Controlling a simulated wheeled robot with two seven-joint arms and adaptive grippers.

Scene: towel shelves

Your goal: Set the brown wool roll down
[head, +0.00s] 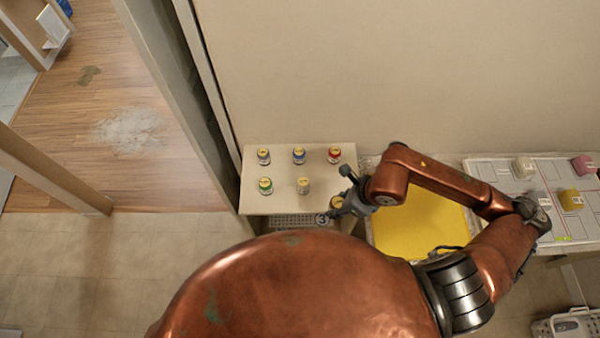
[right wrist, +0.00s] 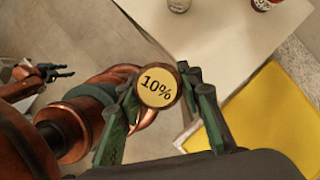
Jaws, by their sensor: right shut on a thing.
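The brown wool roll (right wrist: 157,87) is between the fingers of my right gripper (right wrist: 158,92), its round "10%" label facing the wrist camera. In the head view my right gripper (head: 337,196) is shut on the roll (head: 337,202), just off the right front corner of a pale shelf top (head: 283,205). The shelf top also shows in the right wrist view (right wrist: 215,45), beyond the roll. The roll's underside is hidden. My left gripper (right wrist: 55,71) shows small at the left of the right wrist view, seemingly empty; its opening is unclear.
Several labelled rolls stand on the shelf top: grey (head: 263,156), blue (head: 298,155), red (head: 334,155), green (head: 265,185) and beige (head: 304,186). Its front right part is clear. A yellow surface (head: 425,222) lies right of it.

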